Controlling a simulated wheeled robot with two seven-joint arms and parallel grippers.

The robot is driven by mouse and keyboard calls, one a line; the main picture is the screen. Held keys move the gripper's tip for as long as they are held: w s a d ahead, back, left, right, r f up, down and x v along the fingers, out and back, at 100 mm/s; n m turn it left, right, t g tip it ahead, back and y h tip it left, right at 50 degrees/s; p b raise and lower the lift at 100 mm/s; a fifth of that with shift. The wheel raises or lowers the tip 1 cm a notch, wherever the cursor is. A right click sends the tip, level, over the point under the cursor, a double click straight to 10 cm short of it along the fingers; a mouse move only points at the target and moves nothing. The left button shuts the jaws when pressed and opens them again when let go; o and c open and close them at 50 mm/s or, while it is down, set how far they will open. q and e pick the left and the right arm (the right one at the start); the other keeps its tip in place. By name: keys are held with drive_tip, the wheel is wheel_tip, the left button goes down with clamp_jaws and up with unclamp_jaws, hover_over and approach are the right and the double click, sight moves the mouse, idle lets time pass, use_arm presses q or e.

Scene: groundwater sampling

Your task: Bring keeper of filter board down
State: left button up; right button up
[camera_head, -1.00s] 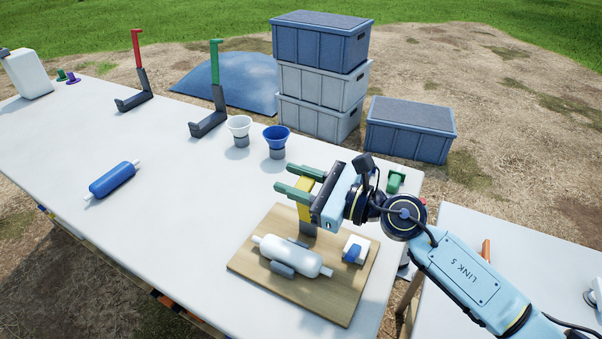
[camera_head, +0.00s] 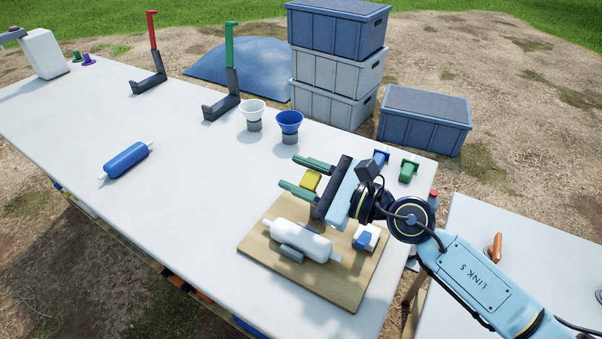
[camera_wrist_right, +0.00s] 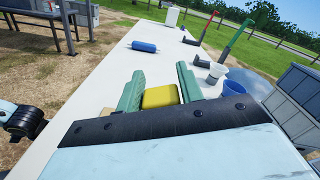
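The wooden filter board (camera_head: 355,297) lies at the table's near right end. A white filter cartridge (camera_head: 302,240) lies across it on a grey cradle. The yellow keeper (camera_head: 311,180) stands above the board behind the cartridge; its lower part is mostly hidden by my right gripper. My right gripper (camera_head: 306,177) has its two green fingers apart, one on each side of the keeper. The wrist view also shows the yellow keeper (camera_wrist_right: 161,97) between the fingers; I cannot tell whether either finger touches it. My left gripper is not in view.
A white and blue block (camera_head: 367,237) sits on the board's right side. White (camera_head: 253,112) and blue (camera_head: 289,123) funnel cups stand behind the gripper. A blue cartridge (camera_head: 127,159) lies at left, with free tabletop (camera_head: 200,175) between. Stacked crates (camera_head: 336,75) stand beyond the table.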

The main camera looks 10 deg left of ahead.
sight(318, 183)
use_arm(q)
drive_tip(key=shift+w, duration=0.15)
use_arm(e)
drive_tip(key=o, duration=0.3)
drive_tip(key=shift+d, duration=0.1)
drive_tip(key=v, duration=0.5)
drive_tip(key=shift+s+d+f, duration=0.1)
drive_tip(key=shift+d, duration=0.15)
drive_tip(key=b+v, duration=0.1)
drive_tip(key=v, duration=0.5)
drive_tip(key=shift+d, duration=0.15)
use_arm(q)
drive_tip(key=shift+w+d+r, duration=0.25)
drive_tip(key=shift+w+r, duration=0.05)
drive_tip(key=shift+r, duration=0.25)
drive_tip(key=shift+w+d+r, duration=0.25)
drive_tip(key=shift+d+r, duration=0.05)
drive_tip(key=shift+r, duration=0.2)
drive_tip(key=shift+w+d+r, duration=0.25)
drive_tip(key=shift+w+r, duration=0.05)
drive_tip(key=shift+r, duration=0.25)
use_arm(e)
drive_tip(key=shift+s+d, duration=0.3)
drive_tip(key=shift+d, duration=0.35)
